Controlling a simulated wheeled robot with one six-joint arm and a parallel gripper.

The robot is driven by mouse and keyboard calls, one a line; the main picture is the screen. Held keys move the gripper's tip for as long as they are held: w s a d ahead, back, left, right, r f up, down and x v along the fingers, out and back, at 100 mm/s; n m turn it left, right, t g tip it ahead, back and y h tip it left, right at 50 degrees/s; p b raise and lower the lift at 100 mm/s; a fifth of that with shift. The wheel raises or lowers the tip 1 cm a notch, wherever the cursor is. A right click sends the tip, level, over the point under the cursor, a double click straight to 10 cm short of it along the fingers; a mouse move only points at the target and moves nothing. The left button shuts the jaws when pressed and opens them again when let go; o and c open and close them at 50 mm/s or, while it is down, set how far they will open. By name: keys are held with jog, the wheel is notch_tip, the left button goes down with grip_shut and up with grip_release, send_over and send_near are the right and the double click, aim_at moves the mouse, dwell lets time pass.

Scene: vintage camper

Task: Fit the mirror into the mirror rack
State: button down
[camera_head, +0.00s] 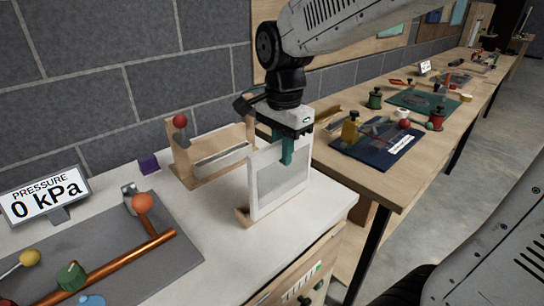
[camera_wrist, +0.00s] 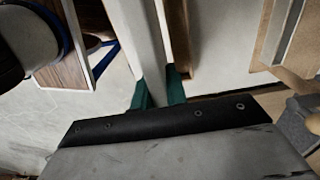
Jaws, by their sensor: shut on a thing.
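My gripper (camera_head: 287,155) is shut on the top edge of the mirror (camera_head: 265,190), a flat upright panel with a pale frame and grey face. In the wrist view, the green fingertips (camera_wrist: 158,92) are on either side of the mirror's pale edge (camera_wrist: 145,40). The mirror is upright near the right edge of the white counter. A low wooden piece (camera_head: 242,216) shows at its lower left and looks like part of the mirror rack; most of it is hidden behind the mirror. Whether the mirror sits in a slot or just above it, I cannot tell.
A wooden stand (camera_head: 185,165) with a grey bar and a red ball is left of the mirror. A purple block (camera_head: 148,164), a pressure display (camera_head: 45,195) and a grey board (camera_head: 110,265) with a copper pipe are farther left. A wooden workbench (camera_head: 395,180) runs right.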

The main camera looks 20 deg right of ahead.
jog(key=shift+w+a+f, duration=0.1)
jog(key=shift+w+f, duration=1.85)
jog(key=shift+w, duration=0.25)
jog(key=c, duration=1.4)
grip_release()
jog(key=shift+f, duration=0.15)
notch_tip(320, 180, up, 12)
jog(key=s+d+f+n, duration=0.1)
jog(key=s+f+n, duration=0.2)
jog(key=s+n, duration=0.4)
jog(key=s+d+f+n+t, duration=0.1)
jog(key=s+f+n, duration=0.3)
jog(key=s, duration=1.1)
jog(key=d+n, duration=0.1)
jog(key=n, duration=0.2)
